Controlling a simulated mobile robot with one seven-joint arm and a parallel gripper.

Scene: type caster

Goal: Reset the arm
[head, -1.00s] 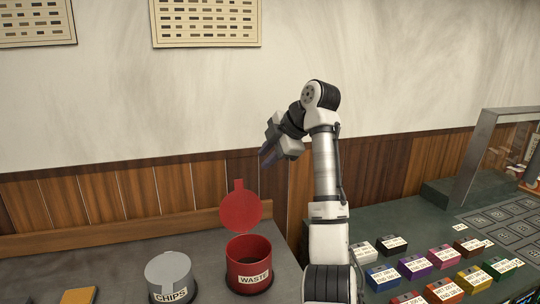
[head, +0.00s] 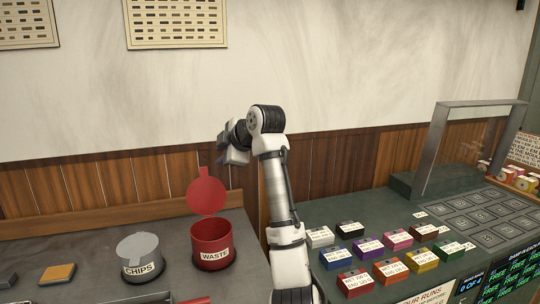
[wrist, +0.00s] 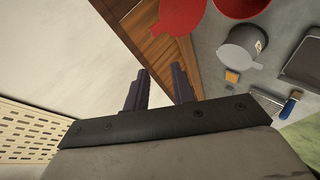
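My arm (head: 276,185) stands upright in the middle of the head view and bends over at the top. My gripper hangs at the left of the bend, in front of the wall, above and apart from the red waste bin; its fingers are hard to see there. In the wrist view my gripper (wrist: 160,70) shows two dark fingers with a gap between them and nothing held.
The red WASTE bin (head: 212,258) has its lid (head: 206,196) raised. The grey CHIPS can (head: 139,268) and an orange-topped block (head: 58,272) stand left. Several labelled coloured boxes (head: 397,239) and a metal-framed screen (head: 436,150) are right. The air around the gripper is free.

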